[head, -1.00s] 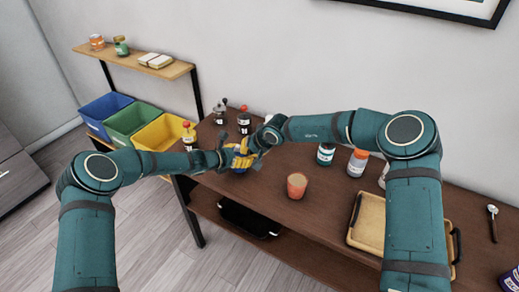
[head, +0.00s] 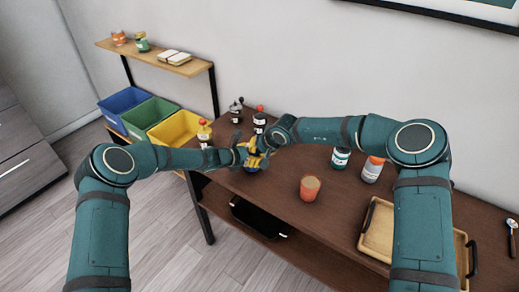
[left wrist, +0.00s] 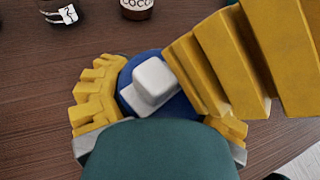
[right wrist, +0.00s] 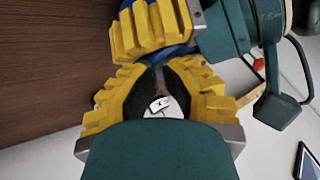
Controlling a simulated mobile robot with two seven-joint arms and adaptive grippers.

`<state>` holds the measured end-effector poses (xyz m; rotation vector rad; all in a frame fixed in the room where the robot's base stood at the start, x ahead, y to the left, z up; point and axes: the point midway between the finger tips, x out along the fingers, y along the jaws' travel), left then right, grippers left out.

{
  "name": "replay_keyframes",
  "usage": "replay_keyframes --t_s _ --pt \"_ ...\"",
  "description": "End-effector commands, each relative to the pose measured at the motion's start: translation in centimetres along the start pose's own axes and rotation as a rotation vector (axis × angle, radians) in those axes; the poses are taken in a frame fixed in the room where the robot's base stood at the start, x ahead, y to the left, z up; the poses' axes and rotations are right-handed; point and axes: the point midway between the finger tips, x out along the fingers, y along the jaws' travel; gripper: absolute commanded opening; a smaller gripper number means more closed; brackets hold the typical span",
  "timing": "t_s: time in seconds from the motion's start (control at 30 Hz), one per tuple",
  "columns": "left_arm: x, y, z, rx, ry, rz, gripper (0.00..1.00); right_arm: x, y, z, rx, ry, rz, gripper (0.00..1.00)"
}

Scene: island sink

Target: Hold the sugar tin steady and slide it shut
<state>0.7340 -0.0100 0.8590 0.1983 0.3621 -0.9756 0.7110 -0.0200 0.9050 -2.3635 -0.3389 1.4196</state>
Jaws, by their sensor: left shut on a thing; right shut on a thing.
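The sugar tin shows as a blue round body (left wrist: 182,110) with a white block on top (left wrist: 152,82) in the left wrist view; in the head view both grippers mostly cover it. My left gripper (head: 247,158) has its yellow fingers closed around the blue body near the table's left end. My right gripper (head: 264,149) meets it from the right and is also closed. In the right wrist view its fingers pinch around a small white piece (right wrist: 160,106), with blue (right wrist: 168,50) behind my left gripper's finger. The exact contact is hidden.
Bins (head: 177,129) stand beyond the left end.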

Motion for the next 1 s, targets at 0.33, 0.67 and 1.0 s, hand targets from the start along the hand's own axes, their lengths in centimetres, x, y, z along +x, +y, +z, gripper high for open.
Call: replay_keyframes --t_s 0.33,0.67,1.0 --pt "0.4 -0.7 0.3 0.001 -0.005 -0.014 0.16 -2.1 3.8 0.0 0.002 0.001 -0.003 0.00" --pt "0.2 -0.5 0.2 0.001 -0.004 -0.009 0.16 -9.2 3.6 0.0 0.000 0.002 0.000 0.00" --pt "0.2 -0.4 0.2 0.001 -0.004 -0.008 0.16 -11.8 3.6 0.0 -0.001 0.001 0.000 0.00"
